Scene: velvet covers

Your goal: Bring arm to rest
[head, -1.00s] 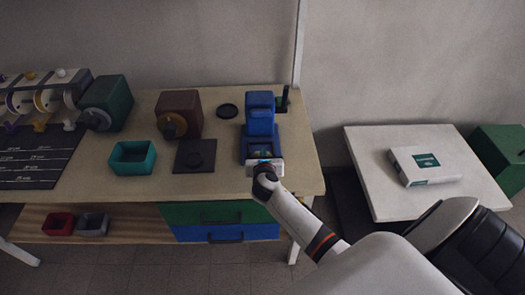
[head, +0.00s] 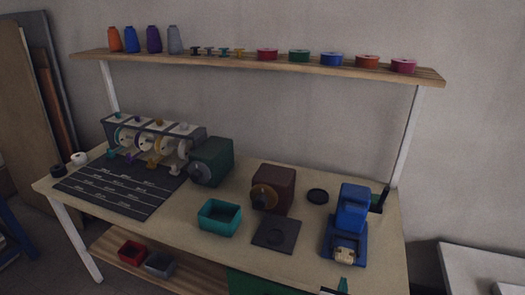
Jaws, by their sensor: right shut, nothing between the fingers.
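Only a small part of my right gripper (head: 342,286) shows at the bottom edge, in front of the blue machine (head: 350,222). It is shut and empty, and appears apart from the machine. The rest of my right arm is out of the picture. My left gripper and left arm are not in view.
The workbench (head: 195,225) carries a teal bin (head: 219,217), a brown machine (head: 272,187), a green machine (head: 211,162) and a dark mat (head: 120,188). A shelf (head: 255,62) with spools stands above. A white table (head: 480,268) is at the lower right.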

